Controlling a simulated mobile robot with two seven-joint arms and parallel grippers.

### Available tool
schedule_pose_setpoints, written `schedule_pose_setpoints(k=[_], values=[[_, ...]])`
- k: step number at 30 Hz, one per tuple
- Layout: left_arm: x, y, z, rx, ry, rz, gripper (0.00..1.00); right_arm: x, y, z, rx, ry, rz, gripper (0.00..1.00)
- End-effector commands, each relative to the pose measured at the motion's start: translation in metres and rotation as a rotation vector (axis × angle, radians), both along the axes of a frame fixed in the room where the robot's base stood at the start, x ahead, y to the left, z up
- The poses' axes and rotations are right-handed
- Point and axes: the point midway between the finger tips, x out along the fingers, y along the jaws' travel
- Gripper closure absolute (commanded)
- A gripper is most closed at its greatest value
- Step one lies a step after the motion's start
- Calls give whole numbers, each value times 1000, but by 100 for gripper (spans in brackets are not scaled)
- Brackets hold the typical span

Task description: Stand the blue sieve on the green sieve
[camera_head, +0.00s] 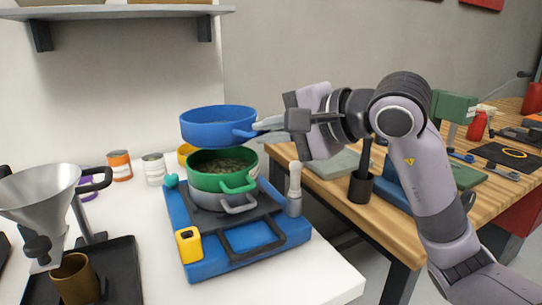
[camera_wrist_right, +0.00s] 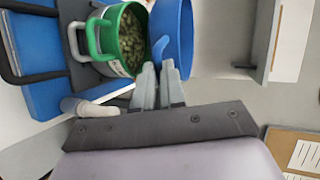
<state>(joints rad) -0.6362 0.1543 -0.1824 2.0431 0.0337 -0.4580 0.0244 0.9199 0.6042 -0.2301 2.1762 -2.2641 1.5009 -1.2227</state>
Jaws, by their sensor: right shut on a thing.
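The blue sieve (camera_head: 214,124) is in the air just above the green sieve (camera_head: 207,178), roughly level and slightly to its left. My right gripper (camera_head: 262,126) is shut on the blue sieve's handle. The right wrist view also shows the blue sieve (camera_wrist_right: 178,30), my right gripper's fingertips (camera_wrist_right: 158,72) at it, and the green sieve (camera_wrist_right: 110,45) with greenish-brown grains inside. A gap shows between the two sieves in the head view. The green sieve stands on a grey sieve (camera_head: 213,203) on a blue base (camera_head: 194,262). My left gripper is not in view.
A metal funnel (camera_head: 38,192) stands over a brown cup (camera_head: 75,280) at the left. Several cans, one of them orange (camera_head: 120,166), stand behind on the white table (camera_head: 325,278). A wall shelf (camera_head: 120,12) hangs above. A wooden bench (camera_head: 385,222) is at the right.

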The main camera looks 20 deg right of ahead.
Motion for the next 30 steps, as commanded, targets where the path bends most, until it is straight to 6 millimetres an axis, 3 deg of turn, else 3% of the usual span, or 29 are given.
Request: schedule_pose_setpoints(k=[10, 30], values=[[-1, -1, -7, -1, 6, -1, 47, 0, 0, -35, 2, 0, 2, 100], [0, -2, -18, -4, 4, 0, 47, 0, 0, -48, 0, -2, 0, 100]])
